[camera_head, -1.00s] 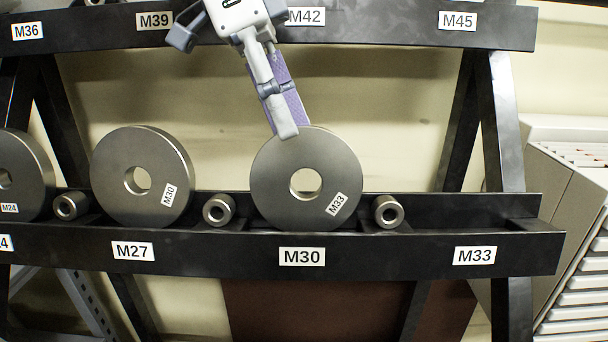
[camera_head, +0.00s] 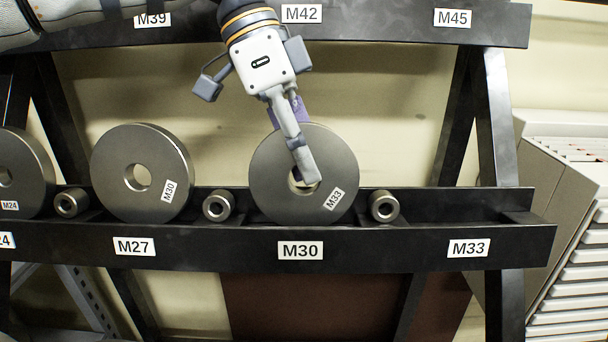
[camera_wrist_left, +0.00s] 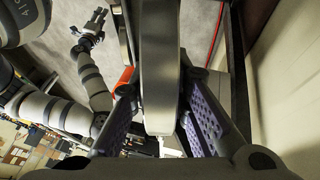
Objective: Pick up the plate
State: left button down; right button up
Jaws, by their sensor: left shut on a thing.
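The grey round plate (camera_head: 275,190) labelled M33 stands upright on the rack's lower rail, above the M30 rail label. My left gripper (camera_head: 304,160) reaches down over its top edge and is shut on it. One finger lies across the front face down to the centre hole; the other is behind the plate and mostly hidden. In the left wrist view the plate (camera_wrist_left: 158,70) stands edge-on between the purple-padded fingers. My right gripper (camera_wrist_left: 92,28) shows small at the upper left there, away from the plate; its opening is unclear.
The plate labelled M30 (camera_head: 120,180) stands to the left, with another plate (camera_head: 22,180) beyond it. Short metal cylinders (camera_head: 218,206) sit between the plates and to the right (camera_head: 384,206). The rail bay above the M33 rail label (camera_head: 468,248) is empty.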

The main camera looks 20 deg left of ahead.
aim_at(319, 159)
pick_arm(q)
jog(key=shift+r, duration=0.65)
notch_tip(319, 159, up, 2)
jog(key=shift+r, duration=0.2)
jog(key=s+d+r, duration=0.5)
jog(key=s+r, duration=0.4)
jog(key=s, duration=0.4)
jog(key=w+d+f+t+h, duration=0.1)
jog(key=w+d+h, duration=0.2)
jog(key=w+d, duration=0.3)
jog(key=w+d+f+n+t+h+b, duration=0.1)
jog(key=w+d+h, duration=0.2)
jog(key=w, duration=1)
jog(key=d, duration=0.3)
jog(key=shift+t, duration=0.4)
pick_arm(e)
jog(key=shift+s+f+g, duration=0.3)
jog(key=shift+s+f, duration=0.35)
jog(key=shift+s, duration=0.05)
